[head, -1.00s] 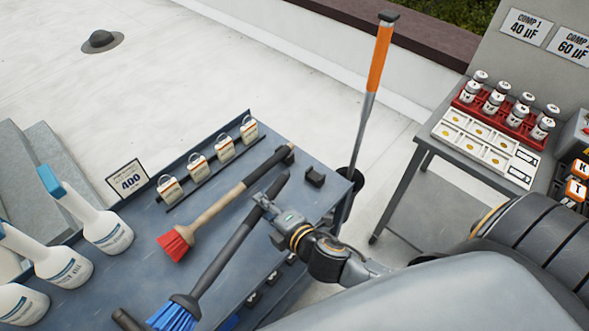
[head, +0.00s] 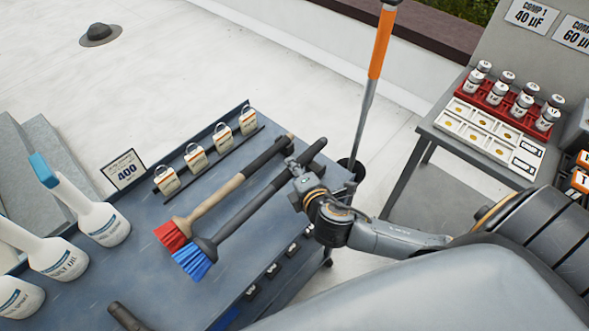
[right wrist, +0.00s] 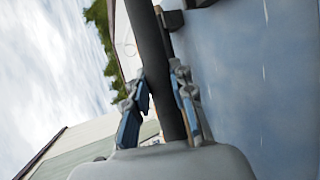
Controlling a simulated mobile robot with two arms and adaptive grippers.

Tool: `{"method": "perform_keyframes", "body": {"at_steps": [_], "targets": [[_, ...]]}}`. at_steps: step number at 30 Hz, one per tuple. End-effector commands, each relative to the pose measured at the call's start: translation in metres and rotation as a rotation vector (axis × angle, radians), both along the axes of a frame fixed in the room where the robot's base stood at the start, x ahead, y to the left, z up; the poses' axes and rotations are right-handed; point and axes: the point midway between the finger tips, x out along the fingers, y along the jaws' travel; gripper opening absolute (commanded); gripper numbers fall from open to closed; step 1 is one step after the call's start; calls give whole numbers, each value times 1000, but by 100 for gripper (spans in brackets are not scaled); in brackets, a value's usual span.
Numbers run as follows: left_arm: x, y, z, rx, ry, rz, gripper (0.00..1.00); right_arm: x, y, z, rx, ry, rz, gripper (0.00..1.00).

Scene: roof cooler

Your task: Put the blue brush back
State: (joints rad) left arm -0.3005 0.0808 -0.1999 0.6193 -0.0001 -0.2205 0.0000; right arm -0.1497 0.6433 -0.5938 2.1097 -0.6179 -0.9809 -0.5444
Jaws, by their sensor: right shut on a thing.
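The blue brush (head: 237,222) has a dark handle and blue bristles. It lies along the right side of the red brush (head: 222,200), bristles toward the lower left. My right gripper (head: 293,176) is shut on its handle near the upper end. In the right wrist view the dark handle (right wrist: 162,85) runs between the two fingers (right wrist: 160,100) of that gripper. Whether the brush touches the table or is held just above it I cannot tell. A small dark holder block (right wrist: 172,19) shows beside the handle in the right wrist view. My left gripper is not in view.
The grey table (head: 150,265) carries white spray bottles (head: 100,215) at left and a row of small tags (head: 196,158) behind the brushes. An orange-handled pole (head: 378,60) stands past the table's right corner. Another dark handle (head: 125,317) shows at the bottom edge.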

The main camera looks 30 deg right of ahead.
Motion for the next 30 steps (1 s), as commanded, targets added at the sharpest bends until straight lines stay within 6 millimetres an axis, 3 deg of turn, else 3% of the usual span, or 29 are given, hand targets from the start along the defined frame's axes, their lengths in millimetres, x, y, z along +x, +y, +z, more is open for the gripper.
{"method": "perform_keyframes", "body": {"at_steps": [1,10,21,30], "targets": [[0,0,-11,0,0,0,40,0,0,-9,1,-2,1,0],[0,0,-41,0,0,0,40,0,0,-35,2,-2,2,0],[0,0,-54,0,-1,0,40,0,0,-64,2,-1,0,0],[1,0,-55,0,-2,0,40,0,0,-66,2,-2,0,0]]}}
